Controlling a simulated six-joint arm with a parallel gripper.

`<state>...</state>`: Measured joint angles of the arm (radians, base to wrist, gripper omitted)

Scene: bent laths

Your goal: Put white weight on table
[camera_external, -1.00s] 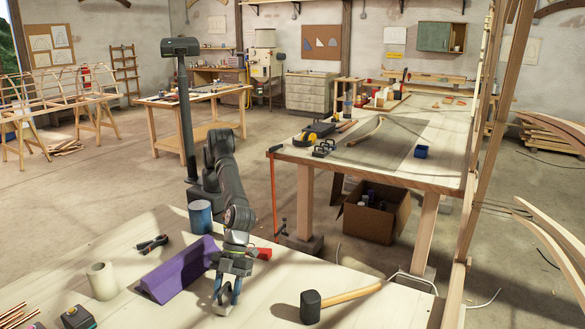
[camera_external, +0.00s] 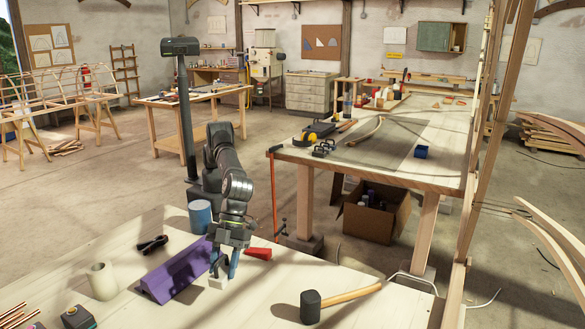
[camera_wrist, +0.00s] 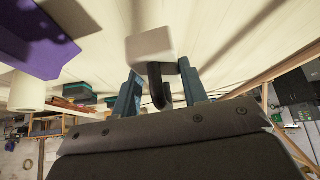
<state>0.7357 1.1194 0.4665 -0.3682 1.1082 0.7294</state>
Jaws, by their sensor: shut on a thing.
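The white weight (camera_external: 218,283) is a small pale block with a dark hook (camera_wrist: 157,88), seen clearly in the wrist view. My gripper (camera_external: 224,273) points down over the pale table (camera_external: 270,290), near the right end of the purple block (camera_external: 177,272). In the wrist view my gripper (camera_wrist: 158,68) has its two teal fingers on either side of the hook, shut on the weight. The white weight (camera_wrist: 150,44) extends beyond the fingertips. I cannot tell whether its underside touches the table.
A red object (camera_external: 258,253) lies just right of my gripper. A mallet (camera_external: 311,306) lies further right. A blue can (camera_external: 200,217), a black tool (camera_external: 152,244) and a cream cylinder (camera_external: 102,281) stand or lie to the left. The table between gripper and mallet is clear.

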